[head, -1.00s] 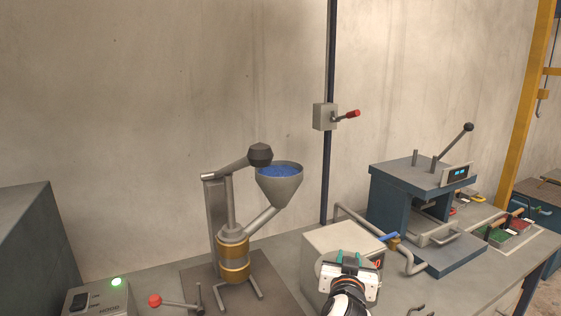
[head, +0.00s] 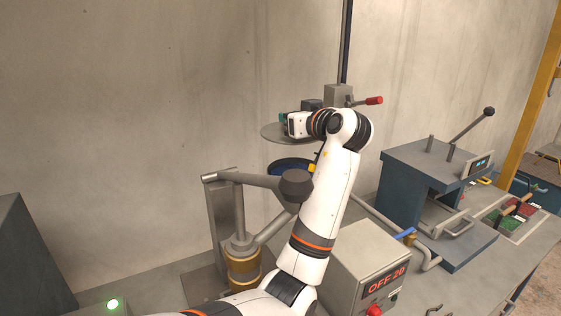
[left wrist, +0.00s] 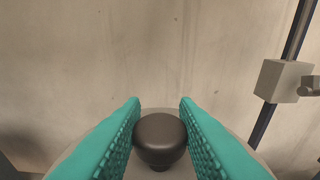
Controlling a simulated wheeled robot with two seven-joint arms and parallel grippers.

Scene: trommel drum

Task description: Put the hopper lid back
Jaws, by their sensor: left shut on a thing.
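My left gripper (head: 285,121) is shut on the dark knob (left wrist: 160,140) of the hopper lid, seen between the teal finger pads in the left wrist view. The lid is a flat grey disc (head: 270,131); its edge also shows below the pads in the left wrist view (left wrist: 82,152). In the head view the lid hangs above the hopper (head: 277,181), with a gap between them. Blue material (head: 288,167) shows in the hopper's open mouth. My arm hides the hopper's right side. My right gripper is not in view.
A dark pole with a grey switch box (head: 338,95) and red-handled lever stands behind my wrist. A grey control box (head: 365,262) and a blue press (head: 430,165) stand right.

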